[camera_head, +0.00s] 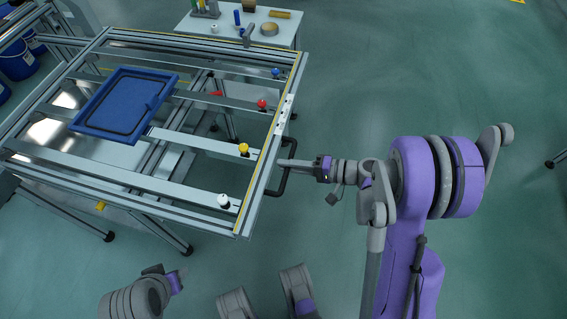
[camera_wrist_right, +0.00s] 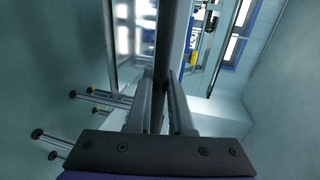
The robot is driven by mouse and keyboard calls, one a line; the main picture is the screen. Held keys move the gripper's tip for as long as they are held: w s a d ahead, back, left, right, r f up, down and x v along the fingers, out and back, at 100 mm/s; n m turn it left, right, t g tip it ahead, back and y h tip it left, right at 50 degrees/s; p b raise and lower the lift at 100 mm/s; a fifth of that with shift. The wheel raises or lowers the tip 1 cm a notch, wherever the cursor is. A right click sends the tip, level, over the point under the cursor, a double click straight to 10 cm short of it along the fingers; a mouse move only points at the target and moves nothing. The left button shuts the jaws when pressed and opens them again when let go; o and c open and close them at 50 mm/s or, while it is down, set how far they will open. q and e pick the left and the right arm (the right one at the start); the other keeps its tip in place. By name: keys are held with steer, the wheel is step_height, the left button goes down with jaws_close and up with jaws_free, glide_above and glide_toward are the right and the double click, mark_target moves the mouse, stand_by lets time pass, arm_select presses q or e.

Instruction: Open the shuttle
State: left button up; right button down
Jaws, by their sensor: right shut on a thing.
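The shuttle is a metal-railed fixture frame with a yellow-edged right rail (camera_head: 262,160), in the head view. A black bracket-shaped handle (camera_head: 284,182) sticks out from that rail's right side. My right gripper (camera_head: 285,163) reaches in from the right and is shut on the handle. In the right wrist view, the fingers (camera_wrist_right: 163,88) close around a dark upright bar, and their tips partly hide it. Grey and purple parts of my left arm show at the bottom of the head view, but I cannot make out its fingers.
A blue panel (camera_head: 122,101) lies on the fixture's left half. White, yellow, red and blue knobs line its crossbars. A small white table (camera_head: 230,27) with tools stands behind. Open green floor (camera_head: 420,80) lies to the right.

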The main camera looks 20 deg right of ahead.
steer(key=c, duration=0.8)
jaws_free()
steer(key=p+v, duration=0.1)
steer(key=v, duration=0.9)
steer(key=shift+s+d+p, duration=0.2)
steer(key=shift+d+p, duration=0.1)
steer(key=shift+d, duration=0.05)
